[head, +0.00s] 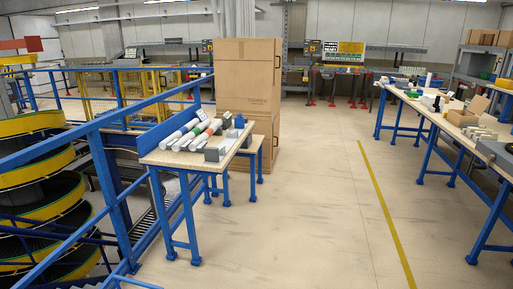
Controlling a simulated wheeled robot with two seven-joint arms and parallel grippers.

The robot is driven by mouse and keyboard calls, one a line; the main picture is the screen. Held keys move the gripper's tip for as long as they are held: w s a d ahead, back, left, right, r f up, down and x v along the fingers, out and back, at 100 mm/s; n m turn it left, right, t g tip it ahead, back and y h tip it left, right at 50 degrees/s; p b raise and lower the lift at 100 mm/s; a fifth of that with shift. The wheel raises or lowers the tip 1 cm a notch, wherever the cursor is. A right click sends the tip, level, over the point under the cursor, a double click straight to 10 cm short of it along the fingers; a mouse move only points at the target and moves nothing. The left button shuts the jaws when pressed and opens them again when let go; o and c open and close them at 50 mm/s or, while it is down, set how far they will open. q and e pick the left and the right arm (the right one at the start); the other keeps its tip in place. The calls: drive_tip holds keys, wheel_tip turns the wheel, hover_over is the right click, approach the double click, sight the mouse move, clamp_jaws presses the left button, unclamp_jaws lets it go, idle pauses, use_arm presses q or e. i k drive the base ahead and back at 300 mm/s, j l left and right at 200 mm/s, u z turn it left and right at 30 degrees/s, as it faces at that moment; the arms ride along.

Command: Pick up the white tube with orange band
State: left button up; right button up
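Several white tubes lie side by side on a small wooden-topped table (157,158) with blue legs, left of centre in the head view. One white tube with an orange band (201,128) lies among them, slanting away from me. The tubes are small in the picture, so their exact ends are hard to tell. Neither of my grippers shows in this view.
Grey blocks (215,154) and small blue parts lie beside the tubes. A blue railing (60,145) and a yellow-edged spiral conveyor (38,172) stand on the left. A tall cardboard box (246,80) stands behind the table. Cluttered workbenches line the right. The middle floor is clear.

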sight(207, 134)
drive_tip(key=i+l+u, duration=0.25)
drive_tip(key=i, duration=0.15)
drive_tip(key=i+l+u, duration=0.1)
drive_tip(key=i+u, duration=0.15)
drive_tip(key=i, duration=0.15)
drive_tip(key=i+l+u, duration=0.25)
drive_tip(key=i+u, duration=0.15)
drive_tip(key=u, duration=0.3)
drive_tip(key=i+l+u, duration=0.2)
drive_tip(key=u, duration=0.15)
drive_tip(key=i+l+u, duration=0.15)
drive_tip(key=l+u, duration=0.2)
drive_tip(key=i+l+u, duration=0.1)
drive_tip(key=l+u, duration=0.25)
drive_tip(key=i+l, duration=0.15)
drive_tip(key=l, duration=0.35)
drive_tip(key=i+l+u, duration=0.15)
drive_tip(key=l, duration=0.35)
drive_tip(key=i+l, duration=0.15)
drive_tip(key=l, duration=0.35)
drive_tip(key=i+l+u, duration=0.1)
drive_tip(key=l, duration=0.4)
drive_tip(key=i+l+u, duration=0.1)
drive_tip(key=l, duration=0.45)
